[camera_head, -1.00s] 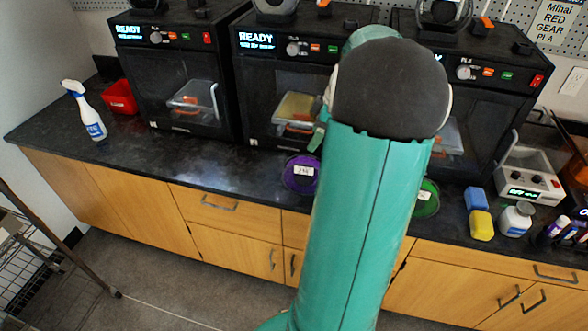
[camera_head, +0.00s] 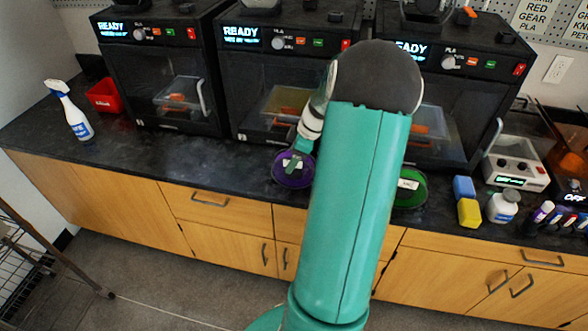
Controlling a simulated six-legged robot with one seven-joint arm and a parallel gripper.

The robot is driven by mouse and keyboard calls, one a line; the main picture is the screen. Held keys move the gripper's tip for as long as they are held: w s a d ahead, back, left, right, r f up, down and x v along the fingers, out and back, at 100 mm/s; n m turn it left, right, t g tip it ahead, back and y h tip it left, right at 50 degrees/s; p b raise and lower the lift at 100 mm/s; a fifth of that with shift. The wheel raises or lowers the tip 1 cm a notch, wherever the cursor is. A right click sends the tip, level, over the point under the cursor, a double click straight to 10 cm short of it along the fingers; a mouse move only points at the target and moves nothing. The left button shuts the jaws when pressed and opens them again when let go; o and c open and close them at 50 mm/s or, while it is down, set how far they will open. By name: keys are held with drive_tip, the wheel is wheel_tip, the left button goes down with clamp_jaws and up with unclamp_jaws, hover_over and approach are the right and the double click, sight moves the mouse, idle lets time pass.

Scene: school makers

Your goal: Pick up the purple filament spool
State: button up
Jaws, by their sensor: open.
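The purple filament spool (camera_head: 283,178) lies on the black counter, in front of the middle printer. It has a pale label on top, now partly covered. My gripper (camera_head: 294,163) is over the spool, reaching down from behind my green arm. Its fingertips overlap the label in the picture; I cannot tell whether they touch the spool. The gripper is small here and its jaws are partly hidden.
Three black printers stand along the back, including the left one (camera_head: 165,75). A green spool (camera_head: 413,190) sits right of my arm. A spray bottle (camera_head: 72,115) and red bin (camera_head: 103,96) are left. Yellow (camera_head: 468,212) and blue (camera_head: 464,188) blocks and a white bottle (camera_head: 503,207) are right.

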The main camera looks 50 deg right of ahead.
drive_tip(key=shift+w+a+f, duration=0.15)
drive_tip(key=shift+w+f, duration=0.1)
drive_tip(key=shift+f, duration=0.35)
drive_tip(key=c, duration=1.3)
drive_tip(key=shift+r, duration=0.1)
